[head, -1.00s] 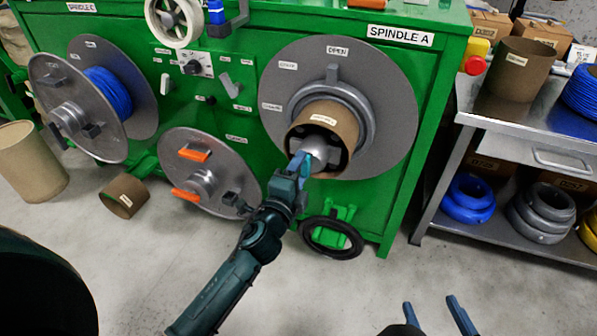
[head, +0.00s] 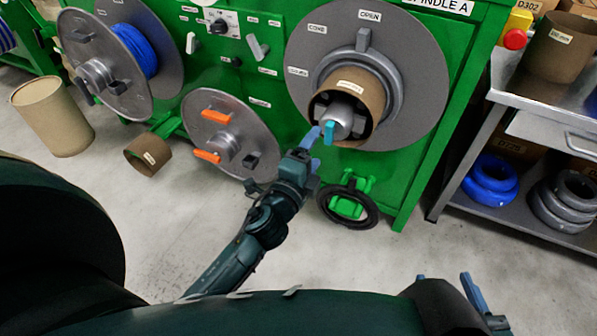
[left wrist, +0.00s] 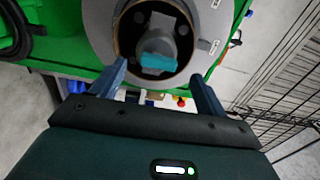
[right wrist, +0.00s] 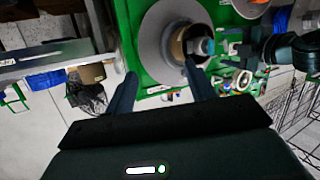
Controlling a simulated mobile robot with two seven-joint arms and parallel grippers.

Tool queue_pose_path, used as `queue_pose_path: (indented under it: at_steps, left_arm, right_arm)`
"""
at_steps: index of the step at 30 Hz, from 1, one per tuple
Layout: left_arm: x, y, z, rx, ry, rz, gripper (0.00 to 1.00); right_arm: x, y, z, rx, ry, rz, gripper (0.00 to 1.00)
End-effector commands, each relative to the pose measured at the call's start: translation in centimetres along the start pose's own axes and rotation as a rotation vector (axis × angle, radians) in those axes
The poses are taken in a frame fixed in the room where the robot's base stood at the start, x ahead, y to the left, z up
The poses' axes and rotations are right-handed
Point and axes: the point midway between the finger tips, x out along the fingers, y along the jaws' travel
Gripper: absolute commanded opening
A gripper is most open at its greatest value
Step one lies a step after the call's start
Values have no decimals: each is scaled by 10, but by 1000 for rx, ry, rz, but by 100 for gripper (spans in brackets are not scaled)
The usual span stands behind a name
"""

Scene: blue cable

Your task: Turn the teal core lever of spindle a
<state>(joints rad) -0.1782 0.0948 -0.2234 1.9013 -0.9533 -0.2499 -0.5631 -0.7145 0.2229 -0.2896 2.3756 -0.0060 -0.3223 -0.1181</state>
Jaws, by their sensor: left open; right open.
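The teal core lever (head: 329,132) sits on the grey hub at the centre of spindle A (head: 430,60), inside a brown cardboard core (head: 374,90). My left gripper (head: 318,147) is open, just left of and below the lever in the head view. In the left wrist view the teal lever (left wrist: 158,66) lies ahead, between the lines of the open fingers (left wrist: 160,85), with nothing held. My right gripper (head: 446,288) is open and empty low at the right, over the floor. The right wrist view shows spindle A (right wrist: 155,45) ahead of it.
A loose flange with orange handles (head: 232,140) stands left of spindle A. A metal shelf (head: 510,90) with coils stands at the right. A brown core (head: 148,153) lies on the floor.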

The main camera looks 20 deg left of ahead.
Motion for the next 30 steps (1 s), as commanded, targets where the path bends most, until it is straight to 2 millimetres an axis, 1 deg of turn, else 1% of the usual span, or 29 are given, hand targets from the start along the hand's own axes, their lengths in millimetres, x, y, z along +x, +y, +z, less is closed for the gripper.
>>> queue_pose_path:
  at_steps: [1, 6, 9, 12, 18, 30]
  left_arm:
    - [-14, 2, 0, -2, 0, 4, 75]
    - [-50, 3, 0, -3, 0, 2, 75]
    - [-65, 3, 0, -1, 0, 1, 75]
    - [-75, 2, 0, -1, 0, 0, 75]
    - [-82, 0, 0, -1, 0, -2, 75]
    - [-82, -1, 0, -1, 0, -2, 75]
  right_arm:
    - [0, 0, 1, 0, 1, 1, 55]
    - [2, 1, 0, -8, 35, 9, 55]
    - [3, 1, 0, -16, 59, 14, 55]
    - [4, 0, 0, -19, 79, 13, 55]
    - [5, -4, 1, -25, 92, 6, 55]
    - [5, -2, -2, -30, 97, 6, 55]
